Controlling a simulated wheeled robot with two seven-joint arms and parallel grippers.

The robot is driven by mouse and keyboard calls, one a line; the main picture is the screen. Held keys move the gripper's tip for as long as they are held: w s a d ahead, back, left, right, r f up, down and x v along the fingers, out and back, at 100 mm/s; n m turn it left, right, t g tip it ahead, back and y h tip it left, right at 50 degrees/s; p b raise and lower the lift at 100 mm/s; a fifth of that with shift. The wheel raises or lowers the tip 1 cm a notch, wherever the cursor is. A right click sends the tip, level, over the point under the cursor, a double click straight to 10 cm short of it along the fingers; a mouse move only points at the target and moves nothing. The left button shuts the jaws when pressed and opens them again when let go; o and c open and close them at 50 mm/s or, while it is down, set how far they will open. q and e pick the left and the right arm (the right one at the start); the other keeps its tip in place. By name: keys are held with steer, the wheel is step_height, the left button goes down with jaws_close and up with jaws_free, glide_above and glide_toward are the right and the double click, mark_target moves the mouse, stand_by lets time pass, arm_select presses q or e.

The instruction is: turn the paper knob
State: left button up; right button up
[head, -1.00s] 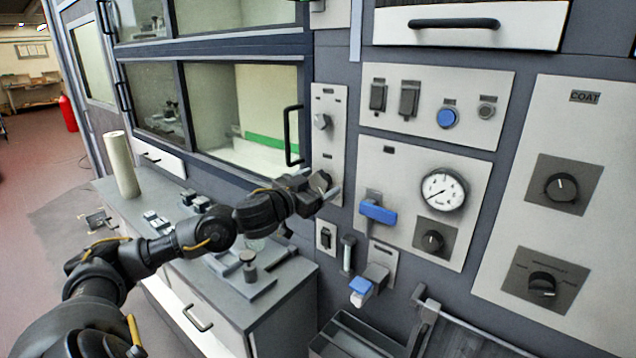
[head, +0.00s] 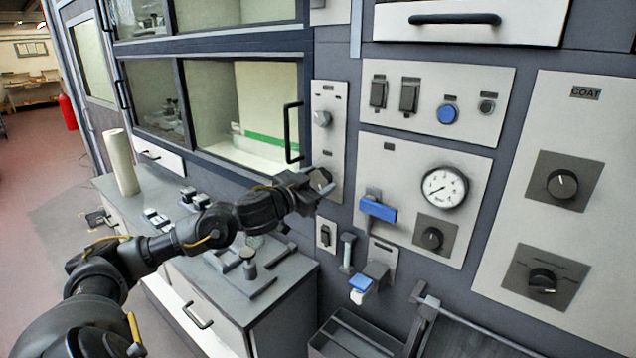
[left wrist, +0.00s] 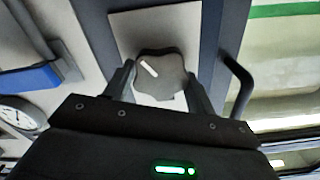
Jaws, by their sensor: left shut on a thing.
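A grey lobed knob (left wrist: 160,76) with a white pointer mark sits on a narrow pale panel (head: 329,150). In the head view it is the lower knob on that panel, mostly hidden by my gripper. My left gripper (head: 321,184) is at this knob, its fingers on either side and shut on it. In the left wrist view the white mark points up and to the left. The panel's small labels are too blurred to read, so I cannot tell which one says paper. My right gripper is not in view.
Another knob (head: 321,118) sits higher on the same panel. A black door handle (head: 292,133) stands close on the left. A blue lever (head: 378,210) and a gauge (head: 444,188) are on the right. A grey counter (head: 285,290) lies below my arm.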

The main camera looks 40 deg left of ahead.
arm_select(q)
steer(key=m+b, duration=0.2)
steer(key=m, duration=0.4)
steer(key=shift+d+f, duration=0.1)
steer(key=shift+f, duration=0.05)
steer(key=m+b, duration=0.3)
steer(key=m, duration=0.3)
steer(key=shift+m, duration=0.4)
steer(key=o, duration=1)
steer(key=shift+s+f, duration=0.1)
steer(key=shift+s, duration=0.05)
